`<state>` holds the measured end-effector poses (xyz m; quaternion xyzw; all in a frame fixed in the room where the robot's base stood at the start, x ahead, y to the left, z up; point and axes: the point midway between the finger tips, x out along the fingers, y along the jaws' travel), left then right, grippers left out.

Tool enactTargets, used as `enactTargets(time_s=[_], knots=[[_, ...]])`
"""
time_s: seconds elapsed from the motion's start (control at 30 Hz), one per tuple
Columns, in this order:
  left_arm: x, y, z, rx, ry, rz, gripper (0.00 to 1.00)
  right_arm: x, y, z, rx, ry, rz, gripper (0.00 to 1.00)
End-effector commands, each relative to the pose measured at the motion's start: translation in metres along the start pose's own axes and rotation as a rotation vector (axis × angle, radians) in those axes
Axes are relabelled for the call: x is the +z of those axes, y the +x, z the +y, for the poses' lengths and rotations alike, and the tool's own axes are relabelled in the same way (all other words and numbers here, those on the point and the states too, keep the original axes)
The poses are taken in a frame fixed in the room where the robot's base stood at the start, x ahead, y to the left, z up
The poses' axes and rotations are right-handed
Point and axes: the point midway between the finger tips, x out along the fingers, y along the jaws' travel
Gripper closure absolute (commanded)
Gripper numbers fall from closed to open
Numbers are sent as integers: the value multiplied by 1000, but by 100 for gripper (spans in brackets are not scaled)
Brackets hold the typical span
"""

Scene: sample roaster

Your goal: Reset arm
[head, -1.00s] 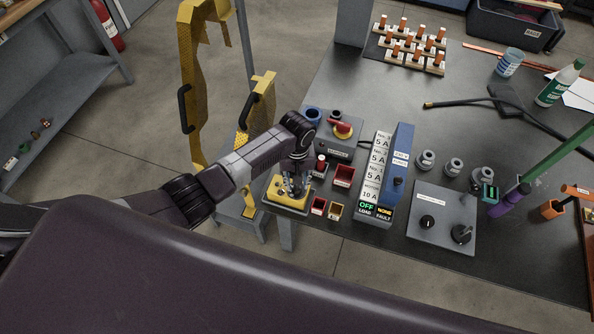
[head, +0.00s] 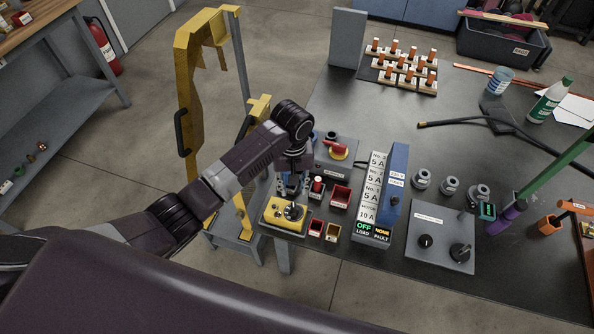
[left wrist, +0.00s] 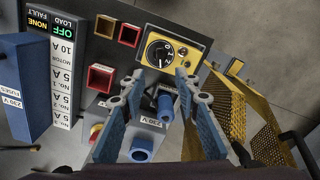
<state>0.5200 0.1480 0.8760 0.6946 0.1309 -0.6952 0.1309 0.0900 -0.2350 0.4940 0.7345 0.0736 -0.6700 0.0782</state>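My left arm comes in from the left in the head view. Its gripper (head: 292,188) is above the near-left corner of the bench, just behind a yellow control box (head: 285,214) with a round knob. In the left wrist view the two blue-grey fingers of the left gripper (left wrist: 160,76) are spread apart with nothing between the tips. The yellow box, with its black knob and white dial (left wrist: 160,54), lies beyond the fingertips, apart from them. A blue cylindrical plug (left wrist: 165,108) shows between the fingers, lower down.
A grey box with a red rotary switch (head: 338,150), small red bins (head: 341,196) and a labelled fuse panel (head: 371,195) stand close by on the bench. A yellow guard frame (head: 187,100) stands left of the bench, near the arm. Open floor lies farther left.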

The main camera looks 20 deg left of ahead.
Motion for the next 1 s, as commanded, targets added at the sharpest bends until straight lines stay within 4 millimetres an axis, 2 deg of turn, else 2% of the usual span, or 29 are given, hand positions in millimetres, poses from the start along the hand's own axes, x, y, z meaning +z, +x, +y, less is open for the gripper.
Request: enactTargets(time_s=[0.23,0.33,0.5,0.63,0.8,1.0], knots=[[1,1,0,1,3,0,70,0,0,0,0,0,0,60],[12,6,2,17,32,-1,70,0,0,0,0,0,0,60],[59,20,3,88,162,17,70,0,0,0,0,0,0,60],[100,22,-6,147,273,64,70,0,0,0,0,1,0,60],[142,12,-36,178,378,145,70,0,0,0,0,1,0,60],[170,-6,-74,154,449,221,70,0,0,0,-1,0,0,60]])
